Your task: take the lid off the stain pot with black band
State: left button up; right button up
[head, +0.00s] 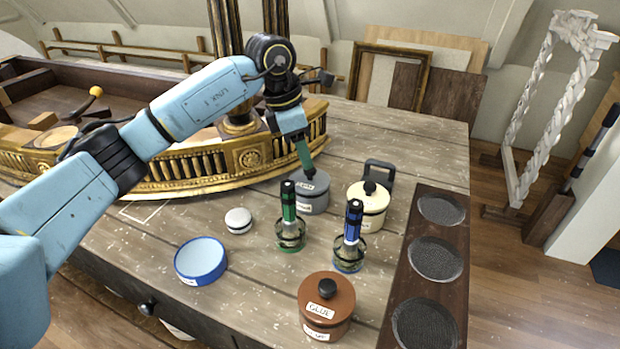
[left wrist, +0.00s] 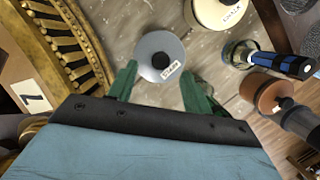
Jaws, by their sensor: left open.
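The grey pot (head: 312,196) stands on the bench with its lid on; its lid label seems to read STAIN, though the print is small. The lid (left wrist: 160,48) has a dark round knob in the left wrist view. My left gripper (head: 307,168) points down at the knob from above. In the left wrist view its green fingers (left wrist: 158,76) are open, apart on either side of the lid, with nothing between them gripped. In the head view the fingers partly hide the knob. My right gripper is not in view.
A cream lidded pot (head: 367,208) stands close right, a brown GLUE pot (head: 326,308) in front. Green (head: 289,215) and blue-handled (head: 352,235) tools stand upright between. A small white tin (head: 238,220), a blue dish (head: 200,262) and a gilt-trimmed console (head: 180,168) are left.

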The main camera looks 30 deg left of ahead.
aim_at(310, 175)
pick_arm(q)
jog(key=x, duration=0.4)
jog(key=shift+d+f, duration=0.1)
jog(key=shift+f, duration=0.15)
jog(key=shift+r, duration=0.1)
jog(key=c, duration=1.1)
